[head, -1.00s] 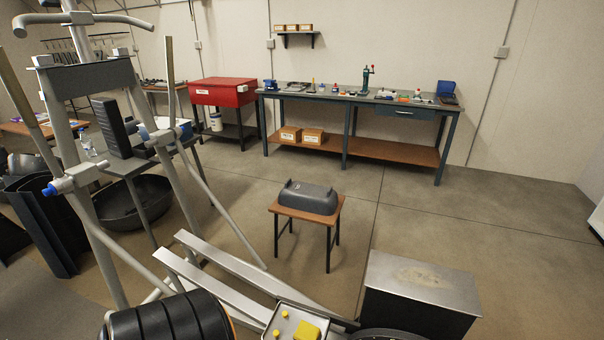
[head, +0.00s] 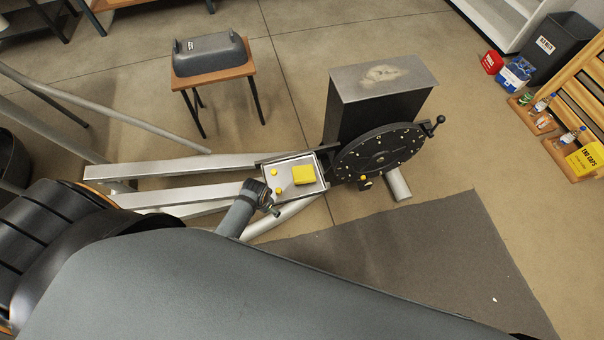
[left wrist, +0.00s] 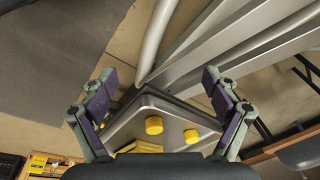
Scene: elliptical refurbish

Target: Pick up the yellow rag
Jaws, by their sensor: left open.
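The yellow rag (head: 304,174) lies as a small folded block on a metal tray (head: 285,193) on the machine frame. Small yellow knob-like pieces (head: 276,181) sit to its left on the tray. My left gripper (head: 268,203) is at the tray's near left edge, left of the rag and apart from it. In the left wrist view, my left gripper (left wrist: 158,88) is open and empty above the tray (left wrist: 125,125). The rag (left wrist: 140,148) shows low there, partly hidden by the gripper body. Two yellow pieces (left wrist: 154,125) stand beside it. My right gripper is not in view.
A dark disc with a crank (head: 378,152) and a metal-topped box (head: 383,80) stand right of the tray. Long metal rails (head: 190,167) run left from it. A small stool with a grey cover (head: 210,55) stands behind. A grey mat (head: 430,250) covers the floor at front right.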

